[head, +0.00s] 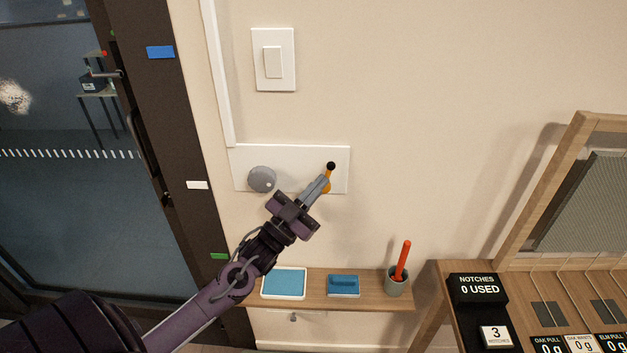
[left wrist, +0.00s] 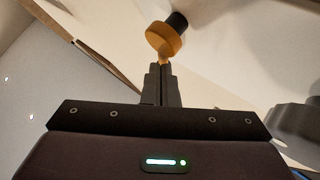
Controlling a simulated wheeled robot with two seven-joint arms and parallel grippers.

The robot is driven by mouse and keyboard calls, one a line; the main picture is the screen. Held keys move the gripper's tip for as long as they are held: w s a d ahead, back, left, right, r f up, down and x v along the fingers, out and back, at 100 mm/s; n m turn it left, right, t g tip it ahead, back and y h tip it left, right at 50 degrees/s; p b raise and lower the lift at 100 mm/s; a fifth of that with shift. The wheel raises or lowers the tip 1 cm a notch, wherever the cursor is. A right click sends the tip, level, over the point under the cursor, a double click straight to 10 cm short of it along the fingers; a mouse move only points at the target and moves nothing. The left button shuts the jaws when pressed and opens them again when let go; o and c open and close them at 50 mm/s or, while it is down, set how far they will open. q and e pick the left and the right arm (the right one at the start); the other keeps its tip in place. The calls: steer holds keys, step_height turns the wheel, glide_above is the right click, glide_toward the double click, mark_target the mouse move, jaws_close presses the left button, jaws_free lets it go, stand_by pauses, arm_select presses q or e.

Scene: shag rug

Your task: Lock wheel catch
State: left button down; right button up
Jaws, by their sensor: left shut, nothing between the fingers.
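A grey round wheel (head: 262,179) is mounted at the left of a white wall plate (head: 295,158). At the plate's right is the catch (head: 329,174), an orange lever with a black knob, pointing up and slightly right. My left gripper (head: 322,183) is shut and empty, its fingertips at the catch's lower left. They hide part of it; I cannot tell whether they touch. In the left wrist view the catch's orange part (left wrist: 165,42) is just beyond the shut fingertips (left wrist: 164,70), and a grey round part, probably the wheel (left wrist: 295,120), is at right. My right gripper is out of view.
A light switch (head: 273,60) is above the plate. Below is a wooden shelf (head: 375,302) with a blue-topped tray (head: 284,283), a blue block (head: 343,286) and a cup (head: 396,285) with a red stick. A dark door frame (head: 165,130) stands at left.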

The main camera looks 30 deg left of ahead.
arm_select(q)
steer(key=m+g+p, duration=0.2)
steer(key=p, duration=0.1)
steer(key=d+m+g+p, duration=0.1)
steer(key=m+g+p, duration=0.1)
steer(key=p, duration=0.1)
steer(key=w+m+g+p, duration=0.1)
steer(key=m+g+p, duration=0.1)
steer(key=p, duration=0.1)
steer(key=shift+d+r+h, duration=0.15)
steer(key=shift+d+h, duration=0.15)
steer(key=shift+d, duration=0.05)
